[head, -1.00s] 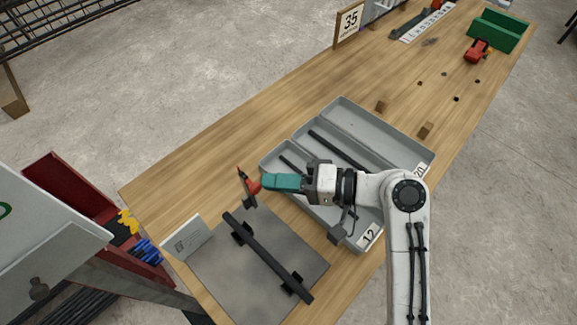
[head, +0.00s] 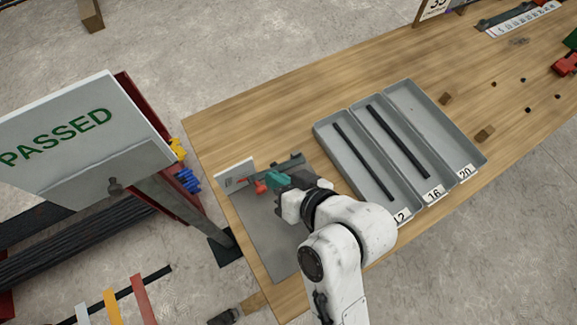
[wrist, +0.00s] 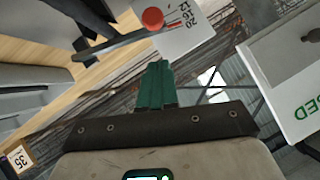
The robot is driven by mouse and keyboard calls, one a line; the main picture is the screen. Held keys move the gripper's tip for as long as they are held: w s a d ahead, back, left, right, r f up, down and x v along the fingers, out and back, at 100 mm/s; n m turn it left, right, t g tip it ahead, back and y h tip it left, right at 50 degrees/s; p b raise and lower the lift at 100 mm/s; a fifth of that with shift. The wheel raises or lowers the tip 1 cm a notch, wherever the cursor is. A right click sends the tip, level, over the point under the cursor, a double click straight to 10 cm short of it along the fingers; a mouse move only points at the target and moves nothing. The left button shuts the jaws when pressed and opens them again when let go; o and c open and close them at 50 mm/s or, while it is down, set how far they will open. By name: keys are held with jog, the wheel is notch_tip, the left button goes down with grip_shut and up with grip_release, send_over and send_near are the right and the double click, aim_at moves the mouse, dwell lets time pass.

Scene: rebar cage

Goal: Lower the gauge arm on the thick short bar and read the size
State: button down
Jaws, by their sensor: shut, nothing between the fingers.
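The gauge's grey plate (head: 262,235) lies at the table's near left end, with its white scale card (head: 235,173) upright at the back. The card also shows in the wrist view (wrist: 180,32), with 12, 16, 20 and red marks. The dark gauge arm (head: 288,165) appears lowered, lying across towards the card; its red knob shows in the wrist view (wrist: 152,18). My teal gripper (head: 270,183) is shut and empty beside the knob; I cannot tell whether they touch. The thick short bar is mostly or wholly hidden by my arm. The exact reading is unclear.
A grey tray (head: 338,168) right of my gripper holds a bar in the 12 and 16 compartments; the 20 compartment is empty. Small wooden blocks (head: 485,134) lie beyond. A white PASSED board (head: 75,125) stands to the left. The table behind the gauge is clear.

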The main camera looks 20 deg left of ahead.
jog(key=shift+s+a+f, duration=0.35)
jog(key=shift+s+f, duration=0.05)
jog(key=shift+f, duration=0.15)
jog(key=shift+s+a+f, duration=0.3)
jog(key=shift+s+f, duration=0.1)
jog(key=shift+f, duration=0.15)
